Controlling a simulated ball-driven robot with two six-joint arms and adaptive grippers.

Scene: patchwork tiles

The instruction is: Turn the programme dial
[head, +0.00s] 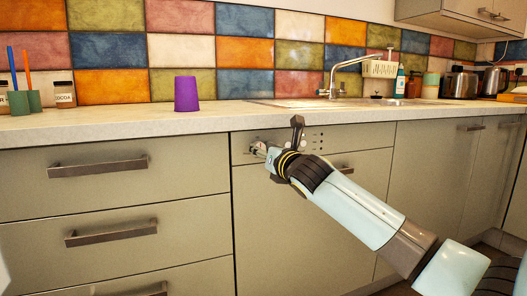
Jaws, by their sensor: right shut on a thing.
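The dishwasher front (300,215), with a control panel (345,138) along its top, stands below the counter in the head view. My right gripper (263,150) reaches in from the lower right to the left part of this panel. It is shut on the programme dial, which is mostly hidden behind the fingers, so its pointer cannot be read. Small dark buttons or marks show on the panel to the right of the gripper. My left gripper is not in view.
Drawers with bar handles (97,166) are left of the dishwasher, cupboards (430,165) to its right. On the counter (130,125) stand a purple cup (187,94), a cocoa jar (64,95), a sink tap (345,66) and a toaster (459,82).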

